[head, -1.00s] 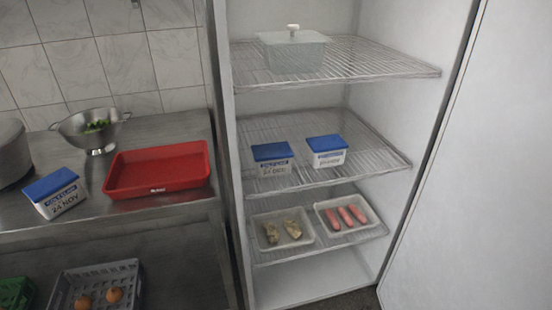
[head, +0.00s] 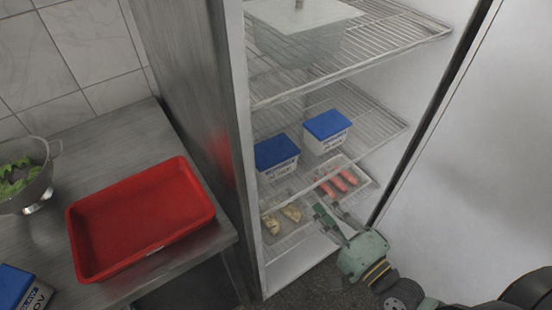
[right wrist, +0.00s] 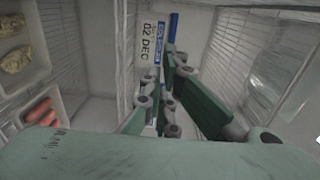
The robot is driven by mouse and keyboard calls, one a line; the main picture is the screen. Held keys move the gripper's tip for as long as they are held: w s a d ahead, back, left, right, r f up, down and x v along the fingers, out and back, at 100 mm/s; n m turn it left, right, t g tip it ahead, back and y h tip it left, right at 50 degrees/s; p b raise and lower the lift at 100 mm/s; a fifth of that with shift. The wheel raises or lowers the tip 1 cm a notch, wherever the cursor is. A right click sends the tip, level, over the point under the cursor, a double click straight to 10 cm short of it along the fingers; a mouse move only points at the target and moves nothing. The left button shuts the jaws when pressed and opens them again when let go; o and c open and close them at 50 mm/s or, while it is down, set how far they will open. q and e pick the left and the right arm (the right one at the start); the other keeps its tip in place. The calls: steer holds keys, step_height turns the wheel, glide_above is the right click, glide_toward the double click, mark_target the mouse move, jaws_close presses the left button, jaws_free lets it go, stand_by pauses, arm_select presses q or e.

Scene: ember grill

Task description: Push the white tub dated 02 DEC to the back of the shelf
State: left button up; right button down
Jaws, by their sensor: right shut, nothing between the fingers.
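A white tub (right wrist: 152,45) dated 02 DEC, with a blue lid, stands just beyond my fingertips in the right wrist view, its label turned sideways. In the head view two blue-lidded white tubs stand on the middle wire shelf, a left tub (head: 277,158) and a right tub (head: 326,132). Their dates are too small to read there. My right gripper (head: 324,213) is shut and empty, low in front of the shelves in the head view. Its fingers (right wrist: 165,82) partly cover the tub's side in the wrist view; contact cannot be told. My left gripper is out of view.
A clear container (head: 300,45) sits on the upper wire shelf. Trays of sausages (head: 338,181) and yellowish food (head: 282,218) lie on the lower shelf. The cabinet's side wall (head: 205,110) stands left, beside a counter with a red tray (head: 142,218).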

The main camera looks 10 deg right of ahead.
steer(key=w, duration=0.1)
steer(key=p, duration=0.3)
glide_toward(282, 165)
steer(key=x, duration=0.5)
steer(key=shift+w+a, duration=0.15)
steer(key=shift+w, duration=0.2)
steer(key=shift+w+a, duration=0.2)
steer(key=shift+w, duration=0.3)
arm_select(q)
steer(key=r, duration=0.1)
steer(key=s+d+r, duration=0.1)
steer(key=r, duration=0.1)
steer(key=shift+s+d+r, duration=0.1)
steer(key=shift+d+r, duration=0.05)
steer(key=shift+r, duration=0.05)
arm_select(e)
steer(key=shift+w, duration=0.1)
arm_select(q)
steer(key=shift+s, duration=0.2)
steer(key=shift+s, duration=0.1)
